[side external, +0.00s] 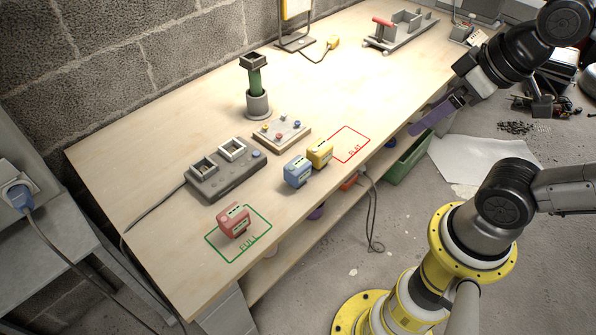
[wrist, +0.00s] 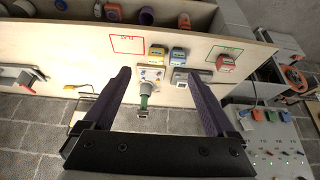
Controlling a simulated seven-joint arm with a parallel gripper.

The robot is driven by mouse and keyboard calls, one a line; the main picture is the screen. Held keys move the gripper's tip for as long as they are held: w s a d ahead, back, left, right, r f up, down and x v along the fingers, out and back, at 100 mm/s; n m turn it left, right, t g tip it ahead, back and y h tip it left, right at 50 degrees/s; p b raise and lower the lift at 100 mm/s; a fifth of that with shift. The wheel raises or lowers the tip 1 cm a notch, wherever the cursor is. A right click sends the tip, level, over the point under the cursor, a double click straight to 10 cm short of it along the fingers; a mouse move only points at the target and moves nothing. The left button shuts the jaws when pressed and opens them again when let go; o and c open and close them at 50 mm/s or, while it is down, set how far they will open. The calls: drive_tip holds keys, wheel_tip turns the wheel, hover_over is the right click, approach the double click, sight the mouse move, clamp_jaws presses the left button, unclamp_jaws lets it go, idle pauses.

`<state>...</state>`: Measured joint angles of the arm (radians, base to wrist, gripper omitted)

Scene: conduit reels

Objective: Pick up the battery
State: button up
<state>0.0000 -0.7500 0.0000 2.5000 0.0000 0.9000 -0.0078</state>
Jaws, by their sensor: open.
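Three block-shaped batteries stand on the wooden bench. The red battery (side external: 233,221) is inside the green FULL outline (side external: 258,247). The blue battery (side external: 297,172) and the yellow battery (side external: 320,153) stand side by side near the red FLAT outline (side external: 351,144). In the wrist view the yellow battery (wrist: 157,52), blue battery (wrist: 178,54) and red battery (wrist: 226,62) show beyond my fingers. My gripper (side external: 437,115) is open and empty, off the bench's right edge in the side view, away from all three; its purple fingers frame the wrist view (wrist: 158,76).
A grey two-socket charger (side external: 225,174) sits left of the blue battery. A board with coloured knobs (side external: 281,132) and an upright green post (side external: 257,85) stand behind. A grey fixture with a red part (side external: 400,32) is at the far end. Bare wood lies between.

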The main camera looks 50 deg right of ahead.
drive_tip(key=w+r+n, duration=0.4)
drive_tip(key=w+n, duration=0.4)
drive_tip(key=n, duration=0.1)
drive_tip(key=n+g, duration=0.5)
drive_tip(key=n, duration=0.4)
hover_over(297, 164)
drive_tip(key=d, duration=0.1)
wheel_tip(297, 164, down, 12)
drive_tip(key=shift+g, duration=0.3)
drive_tip(key=f, duration=1.2)
drive_tip(key=shift+a+f, duration=0.15)
drive_tip(key=shift+a, duration=0.2)
drive_tip(key=shift+s+a+f, duration=0.1)
drive_tip(key=shift+a+f, duration=0.05)
drive_tip(key=shift+f, duration=2.8)
clamp_jaws()
